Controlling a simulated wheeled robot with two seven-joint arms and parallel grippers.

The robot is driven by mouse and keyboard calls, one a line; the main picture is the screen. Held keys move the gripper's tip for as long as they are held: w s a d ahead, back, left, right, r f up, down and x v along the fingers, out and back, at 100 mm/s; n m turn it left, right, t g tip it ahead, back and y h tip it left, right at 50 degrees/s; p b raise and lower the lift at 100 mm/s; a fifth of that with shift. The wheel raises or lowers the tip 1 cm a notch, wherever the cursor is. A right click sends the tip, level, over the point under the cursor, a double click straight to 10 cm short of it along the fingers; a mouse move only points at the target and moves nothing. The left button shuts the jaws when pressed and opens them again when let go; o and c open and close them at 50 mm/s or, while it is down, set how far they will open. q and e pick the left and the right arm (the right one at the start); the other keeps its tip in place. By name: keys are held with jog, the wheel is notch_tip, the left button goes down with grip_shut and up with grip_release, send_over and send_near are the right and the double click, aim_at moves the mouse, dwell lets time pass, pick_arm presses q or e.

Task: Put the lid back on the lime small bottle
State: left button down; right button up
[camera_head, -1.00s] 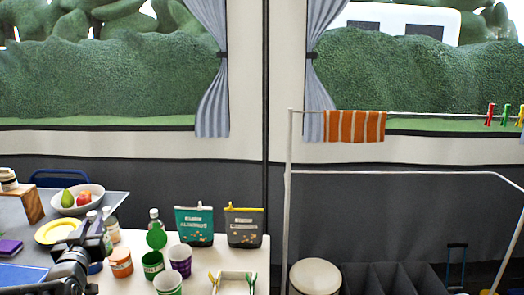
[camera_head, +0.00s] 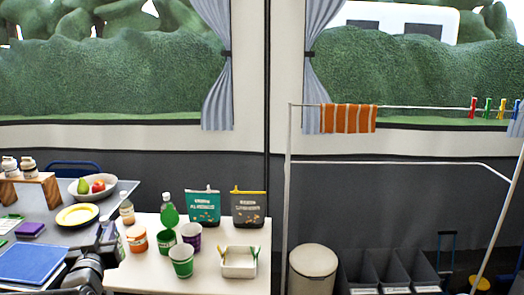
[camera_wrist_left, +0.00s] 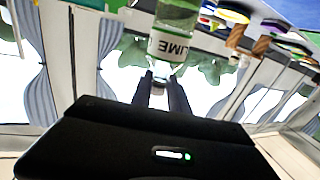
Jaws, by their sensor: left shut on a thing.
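In the left wrist view, the lime small bottle (camera_wrist_left: 172,42) is clear, with a green band and a white "LIME" label. Its narrow end points toward my left gripper (camera_wrist_left: 159,92). The fingers are shut on a small pale thing that looks like the lid (camera_wrist_left: 158,84), right at that narrow end. I cannot tell whether the lid is seated on the neck or only in line with it. In the head view my left gripper (camera_head: 108,240) is at the table's left edge, and the lime bottle is hard to make out there. My right gripper is not in view.
On the white table (camera_head: 205,272) stand a green bottle (camera_head: 168,213), an orange cup (camera_head: 137,241), striped cups (camera_head: 181,262), two bags (camera_head: 203,207) and a basket (camera_head: 239,263). A small bottle (camera_head: 127,213) stands beyond my gripper. A yellow plate (camera_head: 77,215) is at the left.

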pick_arm(q)
jog(key=s+d+f+m+h+p, duration=0.1)
jog(key=d+p, duration=0.3)
jog(key=d, duration=0.8)
jog(key=s+d+f+m+h+p, duration=0.2)
jog(key=s+d+f+h+p, duration=0.1)
jog(key=d, duration=0.9)
jog(key=shift+s+d+f+t+h+p, duration=0.15)
jog(key=shift+s+d+t+h+p, duration=0.2)
jog(key=shift+s+h+p, duration=0.4)
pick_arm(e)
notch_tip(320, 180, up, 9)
pick_arm(q)
jog(key=shift+s+m, duration=0.1)
jog(key=shift+m, duration=0.2)
jog(key=s+d+f+m+g+h, duration=0.2)
jog(key=s+d+f+m+h, duration=0.1)
jog(key=d, duration=0.4)
jog(key=s+d+f+m+g+h, duration=0.2)
jog(key=d+f+m+h, duration=0.3)
jog(key=d+h, duration=0.3)
jog(key=shift+s+d+f, duration=0.15)
jog(key=shift+s+f, duration=0.3)
jog(key=shift+s, duration=0.3)
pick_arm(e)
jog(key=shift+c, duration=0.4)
